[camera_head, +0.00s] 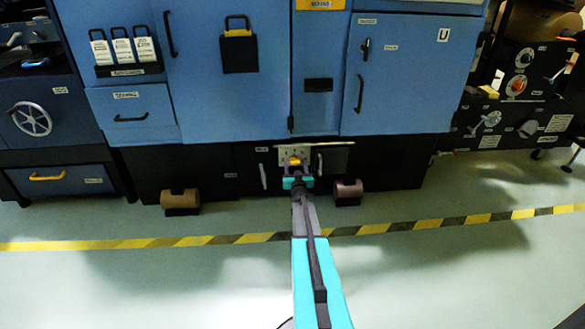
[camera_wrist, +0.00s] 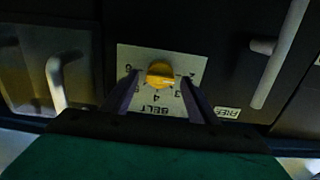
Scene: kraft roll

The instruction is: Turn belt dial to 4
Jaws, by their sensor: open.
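The belt dial (camera_wrist: 160,72) is a yellow knob on a light grey plate (camera_wrist: 190,62), low on the dark base of the blue machine. In the wrist view the plate's numbers and the word BELT appear upside down, with 4 just below the knob. I cannot tell which number the knob points to. My gripper (camera_wrist: 160,82) is open, with one finger on each side of the knob and gaps between them and it. In the head view my gripper (camera_head: 297,176) is in front of the plate and partly hides it; the yellow knob (camera_head: 295,161) shows above it.
Upright handles flank the dial, one at left (camera_wrist: 62,82) and one at right (camera_wrist: 280,55) in the wrist view. Two rolls, brown (camera_head: 180,199) and dull pink (camera_head: 348,189), sit low at the machine's foot.

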